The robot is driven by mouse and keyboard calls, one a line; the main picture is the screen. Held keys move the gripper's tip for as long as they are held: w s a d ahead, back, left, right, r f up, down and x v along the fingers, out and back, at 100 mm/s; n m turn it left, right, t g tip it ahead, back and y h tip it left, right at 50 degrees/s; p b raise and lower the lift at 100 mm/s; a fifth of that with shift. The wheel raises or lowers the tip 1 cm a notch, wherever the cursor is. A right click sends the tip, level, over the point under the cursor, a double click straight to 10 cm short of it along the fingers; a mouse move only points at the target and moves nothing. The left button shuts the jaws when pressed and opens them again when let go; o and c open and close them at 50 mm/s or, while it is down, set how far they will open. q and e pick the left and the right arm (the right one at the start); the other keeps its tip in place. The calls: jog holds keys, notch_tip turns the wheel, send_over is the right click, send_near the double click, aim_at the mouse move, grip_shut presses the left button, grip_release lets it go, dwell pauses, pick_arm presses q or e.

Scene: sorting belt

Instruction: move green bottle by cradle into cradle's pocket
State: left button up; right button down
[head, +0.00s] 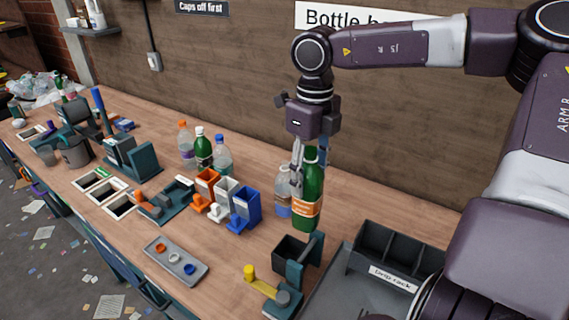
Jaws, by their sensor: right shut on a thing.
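The green bottle (314,188) has an orange label and stands upright. My right gripper (310,160) is shut on its upper part from above, with a finger on either side. The cradle (297,272) stands in front of the bottle, with a dark square pocket (289,249), a teal bracket and a yellow-knobbed lever (262,284). The bottle's base shows just behind the pocket's far edge, outside it. I cannot tell whether the base touches the table. My left gripper is not in view.
A clear bottle (283,190) stands close to the left of the green one. Orange, white and blue bins (246,206) stand further left, with several bottles behind. A grey tray (176,262) with caps lies front left. The drip rack (398,250) stands right of the cradle.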

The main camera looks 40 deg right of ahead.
pick_arm(q)
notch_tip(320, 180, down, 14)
jog(key=b, duration=1.4)
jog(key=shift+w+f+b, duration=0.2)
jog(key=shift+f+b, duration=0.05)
jog(key=shift+b, duration=0.05)
pick_arm(e)
notch_tip(320, 180, down, 16)
jog(key=w+a+m, duration=0.1)
jog(key=w+a, duration=0.1)
jog(key=shift+a, duration=0.25)
pick_arm(q)
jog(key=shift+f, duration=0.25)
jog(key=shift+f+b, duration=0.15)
jog(key=shift+b, duration=0.25)
pick_arm(e)
jog(key=shift+f, duration=0.1)
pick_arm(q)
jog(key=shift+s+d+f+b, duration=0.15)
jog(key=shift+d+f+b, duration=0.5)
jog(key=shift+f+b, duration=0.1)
pick_arm(e)
jog(key=shift+f, duration=0.7)
